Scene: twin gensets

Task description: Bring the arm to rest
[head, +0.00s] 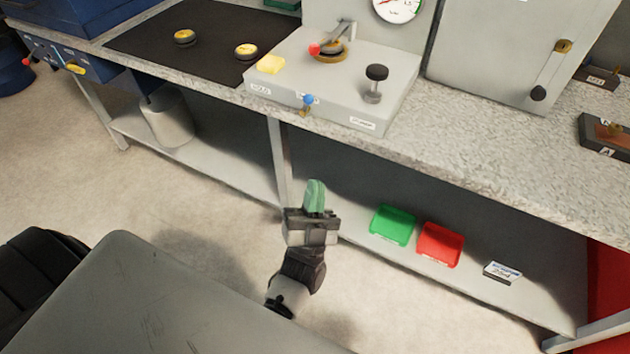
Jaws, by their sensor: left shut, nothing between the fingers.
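My left gripper (315,197) shows in the middle of the head view, in front of the bench and lower than its top. Its green-tipped fingers are together, pointing away from me toward the bench, with nothing held between them. The gripper appears clear of the bench and the lower shelf. The arm behind it is mostly hidden by my own grey body at the bottom. My right gripper is not in view.
The speckled bench top (470,150) carries a grey control box (335,85), a black mat (205,40) and a grey cabinet (500,50). The lower shelf (350,215) holds a green bin (392,225) and a red bin (440,244). Open floor lies left.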

